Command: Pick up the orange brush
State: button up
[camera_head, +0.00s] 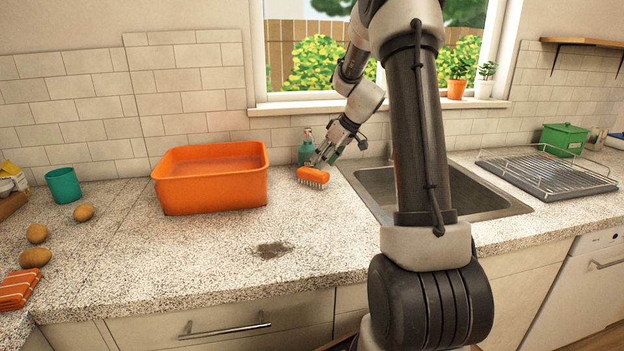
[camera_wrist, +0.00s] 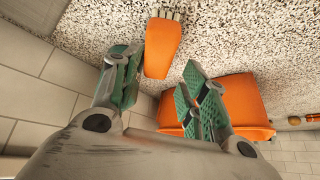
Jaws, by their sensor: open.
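The orange brush (camera_head: 313,176) with pale bristles lies on the speckled counter between the orange basin and the sink. My gripper (camera_head: 322,160) is just above and behind it in the head view. In the wrist view the brush (camera_wrist: 162,48) lies beyond the open green-padded fingers of my gripper (camera_wrist: 155,82), nearer the left finger. Its bristles show at the top edge of that view. The gap between the fingers is empty. I cannot tell whether a finger touches the brush.
The orange basin (camera_head: 212,192) stands left of the brush, and the sink (camera_head: 375,197) is to the right. A teal bottle (camera_head: 305,148) stands behind my gripper near the tiled wall. A dark stain (camera_head: 272,249) marks the counter in front. The front middle counter is otherwise clear.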

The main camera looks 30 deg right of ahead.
aim_at(314, 171)
jog(key=shift+n, duration=0.6)
jog(key=shift+w+f, duration=0.15)
jog(key=shift+f, duration=0.1)
jog(key=x, duration=0.7)
jog(key=shift+w+a, duration=0.1)
jog(key=shift+w, duration=0.2)
jog(key=c, duration=0.8)
jog(key=shift+o, duration=0.2)
jog(key=shift+s+r, duration=0.15)
jog(key=shift+r, duration=0.3)
notch_tip(314, 171, up, 7)
jog(key=shift+f, duration=0.2)
jog(key=s+d, duration=0.4)
jog(key=s, duration=0.5)
jog(key=s+d, duration=0.4)
jog(key=s, duration=0.5)
jog(key=shift+f, duration=0.2)
